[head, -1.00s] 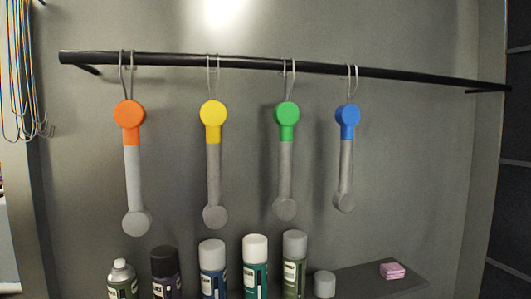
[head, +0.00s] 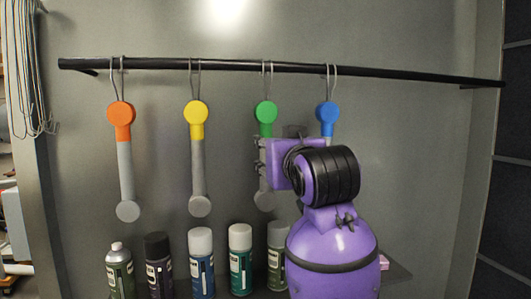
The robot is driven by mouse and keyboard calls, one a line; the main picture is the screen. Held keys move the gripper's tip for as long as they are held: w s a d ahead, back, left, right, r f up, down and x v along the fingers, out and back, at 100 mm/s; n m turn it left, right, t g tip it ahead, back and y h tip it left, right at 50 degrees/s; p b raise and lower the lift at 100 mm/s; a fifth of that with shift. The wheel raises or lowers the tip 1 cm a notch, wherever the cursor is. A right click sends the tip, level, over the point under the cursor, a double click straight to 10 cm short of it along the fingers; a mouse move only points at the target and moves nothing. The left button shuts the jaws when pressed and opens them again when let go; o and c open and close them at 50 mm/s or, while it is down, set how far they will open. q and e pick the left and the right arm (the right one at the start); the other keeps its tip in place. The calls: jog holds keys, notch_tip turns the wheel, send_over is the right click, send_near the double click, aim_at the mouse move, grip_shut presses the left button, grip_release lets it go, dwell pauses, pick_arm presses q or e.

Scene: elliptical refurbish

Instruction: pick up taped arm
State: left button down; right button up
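Grey arms with coloured, possibly taped, upper ends hang by wire hooks from a black rail (head: 230,65) on the wall. From left to right they are the orange-topped arm (head: 124,160), the yellow-topped arm (head: 198,160), the green-topped arm (head: 265,114) and the blue-topped arm (head: 327,116). My purple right arm rises from below and hides most of the blue-topped arm's grey shaft and part of the green-topped one. My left gripper is not in view.
Several spray cans, including a teal one (head: 240,262), stand in a row below the hanging arms. A dark shelf (head: 396,275) holds a pink block (head: 383,262), partly covered by my arm. Blue-grey cables (head: 24,65) hang at the far left.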

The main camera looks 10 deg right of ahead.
jog(key=w+r, duration=0.2)
jog(key=w, duration=0.5)
jog(key=shift+w+a+r, duration=0.15)
jog(key=shift+r, duration=0.05)
grip_shut()
